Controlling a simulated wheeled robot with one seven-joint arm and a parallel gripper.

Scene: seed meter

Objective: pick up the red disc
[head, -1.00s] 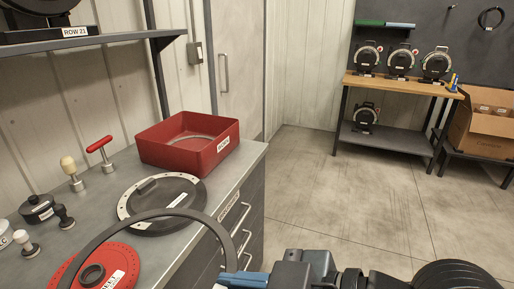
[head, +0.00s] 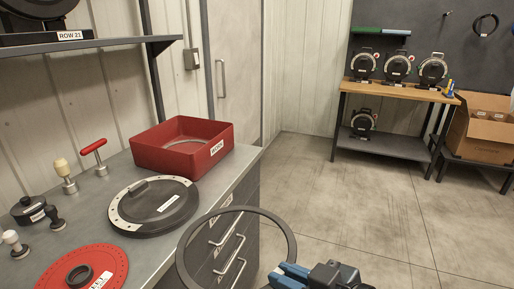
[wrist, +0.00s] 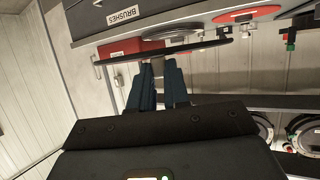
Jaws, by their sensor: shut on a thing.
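The red disc (head: 112,259) lies flat on the grey counter at the lower left of the head view, with a black hub (head: 79,276) at its centre and a white label. It also shows at the top of the wrist view (wrist: 248,14). My gripper (head: 282,274) is to the right of the disc, beyond the counter's front edge. Its blue fingers are shut on a thin dark ring (head: 240,210), held tilted in front of the drawers. The ring shows edge-on across the fingertips in the wrist view (wrist: 200,45). The disc is apart from my gripper.
A black round plate with a pale rim (head: 153,206) and a red open bin (head: 183,147) stand on the counter (head: 105,190). Several knobbed tools (head: 64,176) stand at its left. A shelf (head: 95,42) hangs above. The floor (head: 360,210) to the right is open.

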